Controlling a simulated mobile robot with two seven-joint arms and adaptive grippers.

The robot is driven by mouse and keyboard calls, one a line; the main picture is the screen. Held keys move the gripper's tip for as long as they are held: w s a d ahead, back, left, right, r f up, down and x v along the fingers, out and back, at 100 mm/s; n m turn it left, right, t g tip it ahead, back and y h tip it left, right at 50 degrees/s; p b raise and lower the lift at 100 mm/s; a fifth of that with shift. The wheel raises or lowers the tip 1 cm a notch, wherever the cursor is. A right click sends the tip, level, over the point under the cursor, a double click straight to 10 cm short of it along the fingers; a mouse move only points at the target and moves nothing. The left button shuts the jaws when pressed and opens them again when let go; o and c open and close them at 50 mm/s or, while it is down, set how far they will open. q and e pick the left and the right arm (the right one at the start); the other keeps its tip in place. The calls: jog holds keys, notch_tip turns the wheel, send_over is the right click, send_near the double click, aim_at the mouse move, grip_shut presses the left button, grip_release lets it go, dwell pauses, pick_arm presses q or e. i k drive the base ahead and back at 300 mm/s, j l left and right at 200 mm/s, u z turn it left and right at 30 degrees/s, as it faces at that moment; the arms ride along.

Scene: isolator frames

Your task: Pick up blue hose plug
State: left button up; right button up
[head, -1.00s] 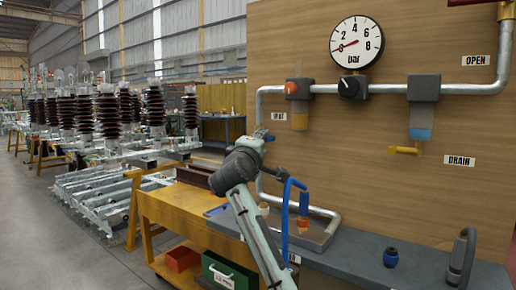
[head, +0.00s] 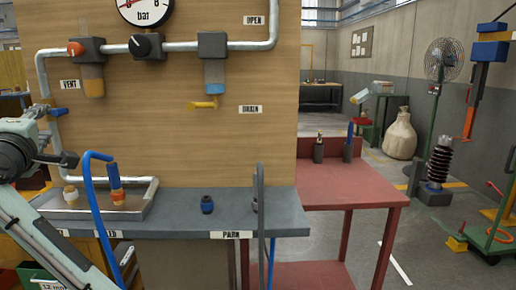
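A short dark-blue plug (head: 207,204) stands upright on the grey bench top, left of the PARK label; I cannot tell if it is the hose plug. Whether hose and fitting join is unclear. My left gripper (head: 68,159) is at the left, in front of the board and left of the hose's top. It is small and dark, so its fingers cannot be made out. My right gripper is not in view.
The board (head: 180,130) carries pipes, valves and a gauge (head: 145,8). A red table (head: 350,192) stands to the right.

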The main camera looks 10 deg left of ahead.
aim_at(112, 168)
jog(key=k+l, duration=0.15)
jog(key=l, duration=0.15)
jog(key=k+l, duration=0.1)
jog(key=l, duration=0.25)
jog(key=k+l, duration=0.15)
jog(key=l, duration=0.15)
jog(key=k+l, duration=0.1)
jog(key=l, duration=0.25)
